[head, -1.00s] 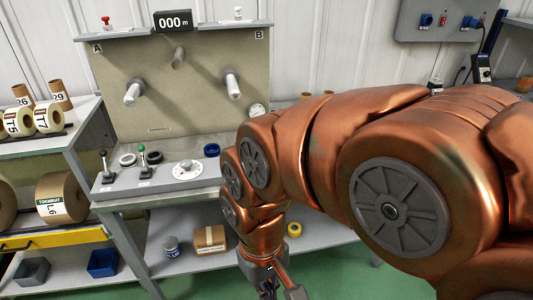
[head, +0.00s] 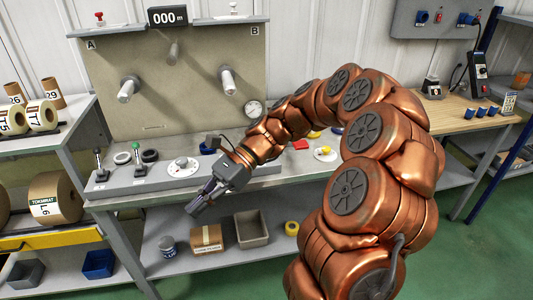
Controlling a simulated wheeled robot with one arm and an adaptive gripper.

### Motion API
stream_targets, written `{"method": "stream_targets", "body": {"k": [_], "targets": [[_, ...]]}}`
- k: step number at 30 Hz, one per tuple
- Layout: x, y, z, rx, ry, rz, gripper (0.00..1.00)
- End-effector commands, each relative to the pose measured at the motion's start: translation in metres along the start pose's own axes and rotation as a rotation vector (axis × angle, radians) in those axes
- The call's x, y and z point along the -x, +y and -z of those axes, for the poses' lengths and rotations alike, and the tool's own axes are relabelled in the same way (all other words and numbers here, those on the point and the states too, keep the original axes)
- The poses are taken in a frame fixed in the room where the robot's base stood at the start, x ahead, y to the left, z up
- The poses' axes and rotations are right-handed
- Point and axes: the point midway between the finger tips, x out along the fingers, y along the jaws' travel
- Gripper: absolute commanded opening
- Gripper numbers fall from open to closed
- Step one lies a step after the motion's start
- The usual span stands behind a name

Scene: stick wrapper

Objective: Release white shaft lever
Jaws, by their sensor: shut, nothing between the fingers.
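The winding machine (head: 150,75) has two pale shafts on its panel, one on the left (head: 128,88) and one on the right (head: 228,80). A small white-topped lever (head: 233,8) stands on the ledge above the letter B. A red-topped lever (head: 99,18) stands on the ledge above the letter A. My gripper (head: 196,208) is shut and empty. It points down and left in front of the machine's console, well below the white lever and apart from it.
A cardboard box (head: 206,239) and a grey bin (head: 251,229) sit on the lower shelf. Paper rolls (head: 50,198) fill the left rack.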

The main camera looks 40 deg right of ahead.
Motion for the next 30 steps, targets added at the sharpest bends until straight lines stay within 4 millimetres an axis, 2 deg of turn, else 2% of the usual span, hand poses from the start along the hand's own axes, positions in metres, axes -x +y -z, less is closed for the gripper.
{"method": "stream_targets", "body": {"k": [1,6,11,13,18,21,25,30], "targets": [[0.015,-0.013,0.008,-0.071,-0.059,0.041,0.0],[0.066,-0.046,0.036,-0.313,-0.255,0.151,0.0],[0.122,-0.066,0.075,-0.531,-0.452,0.241,0.0],[0.148,-0.071,0.098,-0.624,-0.54,0.281,0.0],[0.207,-0.067,0.156,-0.829,-0.753,0.358,0.0],[0.234,-0.059,0.189,-0.923,-0.86,0.392,0.0],[0.258,-0.048,0.22,-1.006,-0.959,0.421,0.0],[0.271,-0.04,0.236,-1.05,-1.014,0.435,0.0]]}}
